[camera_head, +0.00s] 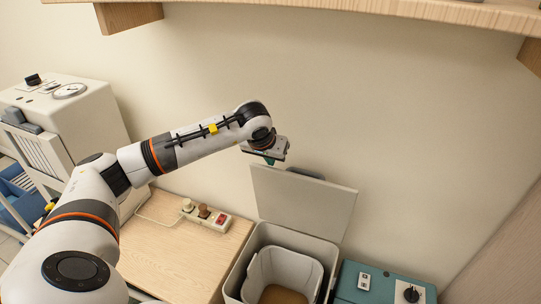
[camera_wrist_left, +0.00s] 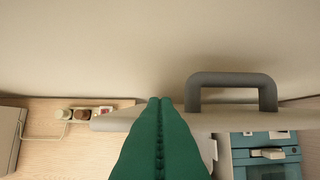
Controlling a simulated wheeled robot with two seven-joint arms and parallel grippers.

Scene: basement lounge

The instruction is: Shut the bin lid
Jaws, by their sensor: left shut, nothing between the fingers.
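The bin (camera_head: 241,272) is a light grey box with an inner bucket (camera_head: 250,284), standing low at the centre right in the head view. Its lid (camera_head: 300,205) stands raised and open against the wall side. A dark grey handle (camera_head: 306,173) is on the lid's top edge; it also shows as an arch in the left wrist view (camera_wrist_left: 231,78). My left gripper (camera_head: 270,160) is shut and empty, just above the lid's upper left corner. Its green fingers (camera_wrist_left: 160,103) show in the left wrist view, left of the handle and apart from it. My right gripper is not in view.
A wooden table (camera_head: 180,250) left of the bin bears a power strip (camera_head: 207,215) with plugs. A teal box (camera_head: 385,285) with a dial stands right of the bin. A wooden shelf (camera_head: 330,8) overhangs above. A beige machine (camera_head: 85,115) is at the left.

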